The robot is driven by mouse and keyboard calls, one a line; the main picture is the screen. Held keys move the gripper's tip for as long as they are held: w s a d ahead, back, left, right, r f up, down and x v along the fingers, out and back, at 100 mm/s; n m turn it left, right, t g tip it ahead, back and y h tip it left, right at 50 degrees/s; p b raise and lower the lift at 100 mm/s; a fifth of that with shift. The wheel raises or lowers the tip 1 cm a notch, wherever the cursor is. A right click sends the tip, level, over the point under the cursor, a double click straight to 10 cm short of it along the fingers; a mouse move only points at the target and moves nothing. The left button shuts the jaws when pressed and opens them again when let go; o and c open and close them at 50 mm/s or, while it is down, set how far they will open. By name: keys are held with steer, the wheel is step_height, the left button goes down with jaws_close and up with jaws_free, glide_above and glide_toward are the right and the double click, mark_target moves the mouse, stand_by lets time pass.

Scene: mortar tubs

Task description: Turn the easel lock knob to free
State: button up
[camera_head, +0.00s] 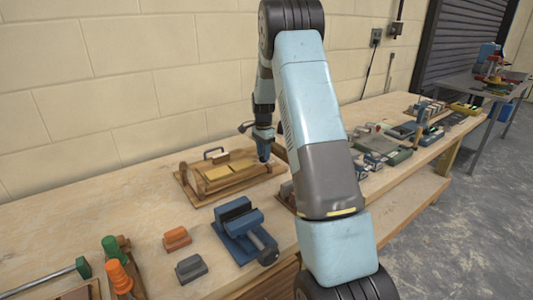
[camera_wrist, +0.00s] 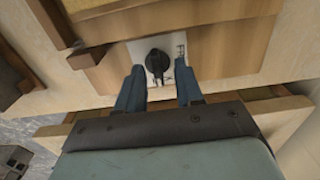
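The easel lock knob (camera_wrist: 158,62) is a small black round knob with a pointer. It sits on a white label plate (camera_wrist: 140,50) with partly readable lettering, fixed to a wooden board (camera_wrist: 225,48). My gripper (camera_wrist: 160,82) is open in the wrist view, its two blue fingers apart with the knob between and just beyond their tips. I cannot tell whether a finger touches the plate. In the head view my gripper (camera_head: 264,155) is at the right side of the wooden easel-like frame (camera_head: 195,190) on the bench; the knob is hidden there.
A blue vise (camera_head: 240,228) stands in front of the wooden frame. Orange and grey blocks (camera_head: 177,238) and orange- and green-handled tools (camera_head: 118,275) lie to the left. Several tools and boxes (camera_head: 385,145) fill the bench at right. A wall is behind.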

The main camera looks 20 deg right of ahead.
steer(key=shift+f, duration=0.35)
steer(key=shift+r, duration=0.1)
jaws_close()
